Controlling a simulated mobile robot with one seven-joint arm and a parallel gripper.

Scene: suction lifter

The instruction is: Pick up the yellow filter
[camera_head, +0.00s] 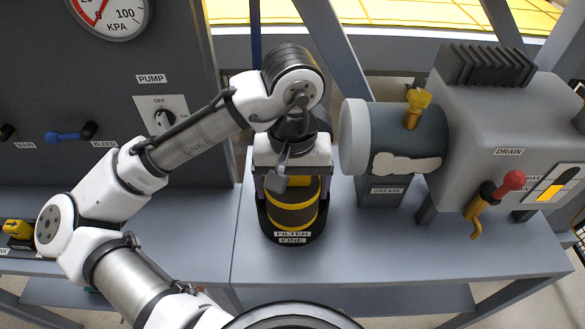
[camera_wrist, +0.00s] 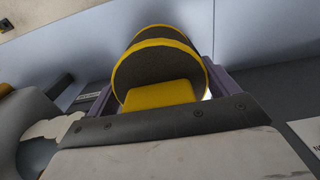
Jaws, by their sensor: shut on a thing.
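The yellow filter (camera_head: 293,213) is a dark cylinder with yellow bands. It stands upright in a black holder (camera_head: 272,232) labelled "FILTER FINE" on the grey bench. My gripper (camera_head: 291,187) is above it, pointing down, with its fingers at the filter's top. In the wrist view the filter (camera_wrist: 152,72) shows a dark round top with a yellow rim and a yellow block-like grip (camera_wrist: 160,95). My gripper (camera_wrist: 160,90) has a purple-grey finger on each side of that grip and is shut on it. The exact contact points are hidden.
A grey pump motor with a yellow knob (camera_head: 418,100) and a red-handled drain valve (camera_head: 510,182) stands close on the right. A panel with a gauge (camera_head: 108,12) and a pump switch (camera_head: 163,118) is on the left. The bench front (camera_head: 350,255) is clear.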

